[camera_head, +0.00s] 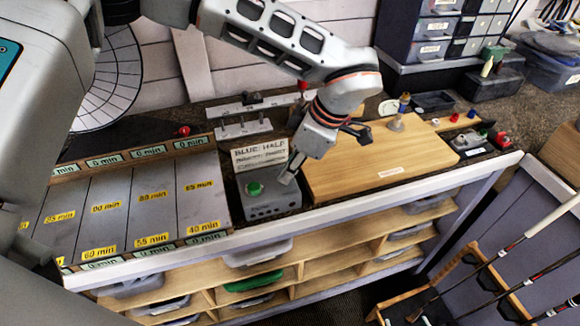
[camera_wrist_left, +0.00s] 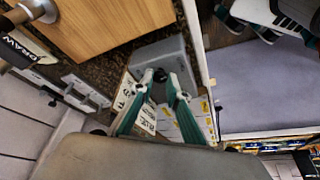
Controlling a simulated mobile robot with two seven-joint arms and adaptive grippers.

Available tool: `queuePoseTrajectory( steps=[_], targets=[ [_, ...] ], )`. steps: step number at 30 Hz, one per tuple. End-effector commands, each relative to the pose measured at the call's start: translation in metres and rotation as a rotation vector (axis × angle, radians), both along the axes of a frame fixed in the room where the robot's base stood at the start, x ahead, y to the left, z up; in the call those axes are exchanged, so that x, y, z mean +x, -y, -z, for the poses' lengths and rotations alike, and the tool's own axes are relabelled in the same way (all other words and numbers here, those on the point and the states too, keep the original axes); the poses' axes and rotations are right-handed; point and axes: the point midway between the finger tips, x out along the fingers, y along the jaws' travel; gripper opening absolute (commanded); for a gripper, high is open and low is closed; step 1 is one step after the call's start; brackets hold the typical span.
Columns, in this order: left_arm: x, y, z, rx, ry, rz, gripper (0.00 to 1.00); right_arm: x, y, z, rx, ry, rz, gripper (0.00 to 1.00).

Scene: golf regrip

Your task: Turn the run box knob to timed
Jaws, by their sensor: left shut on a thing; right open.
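The run box is a grey box (camera_head: 272,203) with a green button (camera_head: 255,188) on its top, standing near the bench's front edge. My left gripper (camera_head: 288,177) reaches down onto the right part of its top. In the left wrist view, the gripper's teal fingers (camera_wrist_left: 160,80) converge at the grey box (camera_wrist_left: 168,52) and are shut on a small dark knob (camera_wrist_left: 160,74). The fingers hide most of the knob, so its setting and any timed mark cannot be read. My right gripper is not in view.
A sign reading BLUE HALF (camera_head: 260,155) stands behind the box. A wooden board (camera_head: 390,160) lies close on its right. Grey lanes with yellow minute labels (camera_head: 150,197) lie to the left. A metal fixture (camera_head: 243,128) stands behind.

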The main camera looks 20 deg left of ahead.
Motion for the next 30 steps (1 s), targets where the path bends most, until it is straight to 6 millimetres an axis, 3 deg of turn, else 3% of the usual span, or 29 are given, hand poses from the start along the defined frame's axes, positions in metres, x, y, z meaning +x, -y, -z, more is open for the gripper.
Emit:
queuePoseTrajectory(
  steps=[10, 27, 28, 30],
  targets=[
    [-0.0046, -0.0013, 0.0035, 0.002, -0.010, 0.154, 0.00, 0.0005, -0.0006, -0.0003, -0.001, 0.003, -0.005, 0.58],
    [-0.0055, -0.0014, 0.0040, 0.002, -0.011, 0.186, 0.00, 0.0009, 0.0008, -0.0006, -0.004, 0.004, -0.008, 0.58],
    [-0.0055, -0.0014, 0.0040, 0.002, -0.011, 0.186, 0.18, 0.0009, 0.0007, -0.0006, -0.004, 0.004, -0.008, 0.58],
    [-0.0052, -0.0013, 0.0037, 0.002, -0.011, 0.185, 0.24, 0.0010, 0.0005, -0.0007, -0.004, 0.005, -0.007, 0.58]
  ],
)
